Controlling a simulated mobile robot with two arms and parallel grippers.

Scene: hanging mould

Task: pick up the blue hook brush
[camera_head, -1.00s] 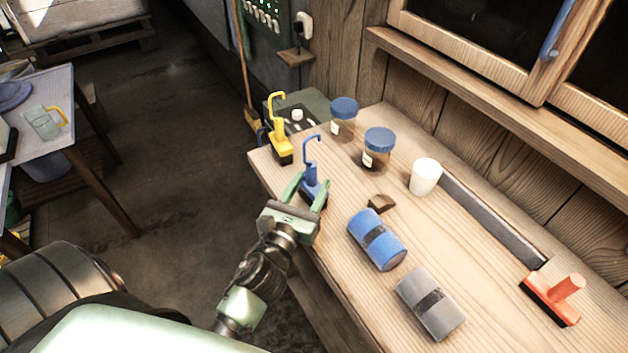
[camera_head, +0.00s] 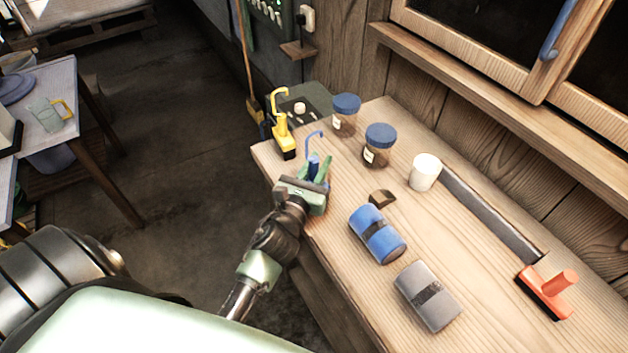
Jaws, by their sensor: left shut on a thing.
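The blue hook brush (camera_head: 314,160) stands upright near the left edge of the wooden bench (camera_head: 460,255), its hook at the top. My left gripper (camera_head: 316,172) is shut on it, with green fingers on either side of its blue body. The gripper hides the lower part of the brush, so I cannot tell whether its base touches the bench. My right gripper is not in view.
A yellow hook brush (camera_head: 284,136) stands close behind. Two blue-lidded jars (camera_head: 345,116), a white cup (camera_head: 424,172), a dark wedge (camera_head: 382,198), a blue roll (camera_head: 378,234), a grey roll (camera_head: 428,295) and a red brush (camera_head: 546,292) occupy the bench.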

